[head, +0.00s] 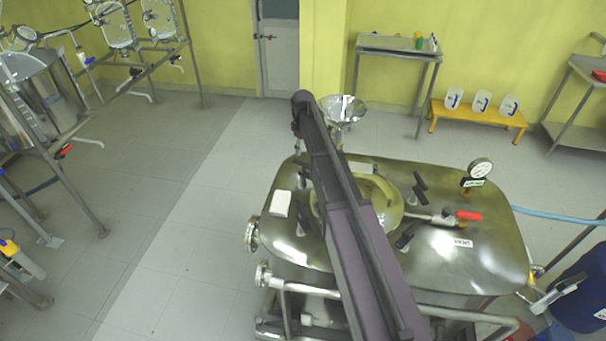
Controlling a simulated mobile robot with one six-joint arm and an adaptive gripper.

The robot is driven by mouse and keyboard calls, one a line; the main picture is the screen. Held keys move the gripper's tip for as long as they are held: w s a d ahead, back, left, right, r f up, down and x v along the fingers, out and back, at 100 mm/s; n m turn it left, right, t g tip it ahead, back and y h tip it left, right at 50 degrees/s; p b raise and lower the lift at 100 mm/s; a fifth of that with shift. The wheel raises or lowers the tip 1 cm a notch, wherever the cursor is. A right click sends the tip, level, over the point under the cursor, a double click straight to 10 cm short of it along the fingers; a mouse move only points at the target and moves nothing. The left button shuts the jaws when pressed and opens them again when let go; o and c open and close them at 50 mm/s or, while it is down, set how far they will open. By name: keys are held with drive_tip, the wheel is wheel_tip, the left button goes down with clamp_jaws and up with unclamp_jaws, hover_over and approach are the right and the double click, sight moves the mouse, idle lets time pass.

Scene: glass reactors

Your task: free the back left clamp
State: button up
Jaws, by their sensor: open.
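The steel vessel's wide polished top (465,262) fills the lower middle of the head view. A round domed lid (385,200) sits in its centre, partly covered by my arm. Black clamp handles show at the lid's back right (418,188) and front right (405,236). Another dark clamp part (304,222) shows just left of my arm. My gripper cannot be made out either.
A steel funnel (342,110) stands behind the lid. A gauge (479,168) and a red-handled valve (468,215) are on the right. A white block (280,203) lies on the left of the top. Open floor (180,190) lies to the left.

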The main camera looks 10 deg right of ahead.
sight(303, 165)
drive_tip(key=shift+f+b, duration=5.2)
drive_tip(key=shift+f, duration=0.35)
clamp_jaws()
